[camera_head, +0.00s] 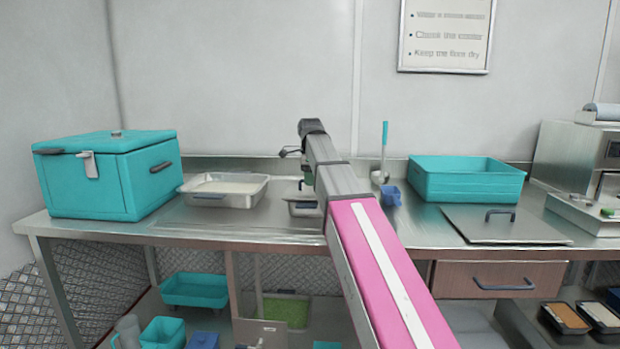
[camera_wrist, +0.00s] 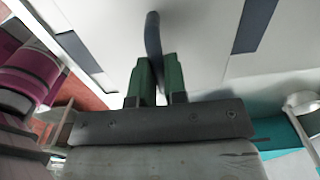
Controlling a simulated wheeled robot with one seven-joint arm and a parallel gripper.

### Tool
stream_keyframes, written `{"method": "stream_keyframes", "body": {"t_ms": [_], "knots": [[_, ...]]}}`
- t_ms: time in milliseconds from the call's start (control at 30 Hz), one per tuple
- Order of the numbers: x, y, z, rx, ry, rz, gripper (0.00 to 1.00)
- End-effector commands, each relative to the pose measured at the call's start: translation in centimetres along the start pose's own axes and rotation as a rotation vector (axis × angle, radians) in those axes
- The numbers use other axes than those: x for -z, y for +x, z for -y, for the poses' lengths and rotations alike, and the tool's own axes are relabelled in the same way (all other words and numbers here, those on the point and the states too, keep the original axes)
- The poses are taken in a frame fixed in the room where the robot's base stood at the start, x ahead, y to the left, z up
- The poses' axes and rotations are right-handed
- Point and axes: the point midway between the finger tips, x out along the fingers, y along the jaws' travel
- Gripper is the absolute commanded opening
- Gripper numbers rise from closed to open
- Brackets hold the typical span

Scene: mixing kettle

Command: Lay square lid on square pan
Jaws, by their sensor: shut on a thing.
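An open metal pan (camera_head: 225,200) with pale contents stands on the counter right of the teal cooler. A small metal container (camera_head: 304,211) sits mostly hidden behind my arm. A flat square metal lid (camera_head: 490,230) with a dark handle lies on the counter at the right, away from my gripper. My gripper (camera_head: 307,176) is low over the middle of the counter, partly hidden by my arm. In the wrist view its green fingers (camera_wrist: 158,78) are shut on a dark curved handle (camera_wrist: 153,40). What the handle belongs to is not clear.
A teal cooler (camera_head: 100,180) stands at the left end of the counter. A ladle (camera_head: 384,150), a small blue cup (camera_head: 391,196) and a teal bin (camera_head: 466,185) stand right of my arm. A metal machine (camera_head: 570,155) takes the far right.

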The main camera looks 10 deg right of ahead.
Motion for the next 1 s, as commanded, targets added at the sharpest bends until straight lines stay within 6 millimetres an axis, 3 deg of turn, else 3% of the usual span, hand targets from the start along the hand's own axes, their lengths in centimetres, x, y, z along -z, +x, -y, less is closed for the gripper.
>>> {"method": "stream_keyframes", "body": {"t_ms": [767, 800, 900, 1000], "knots": [[0.0, 0.37, 0.01, 0.001, 0.0, 0.0, 0.0], [0.0, 0.37, 0.01, 0.001, 0.0, 0.0, 0.16], [0.0, 0.38, 0.01, 0.0, 0.0, 0.0, 0.43], [0.0, 0.38, 0.01, 0.0, 0.0, 0.0, 0.43]]}}
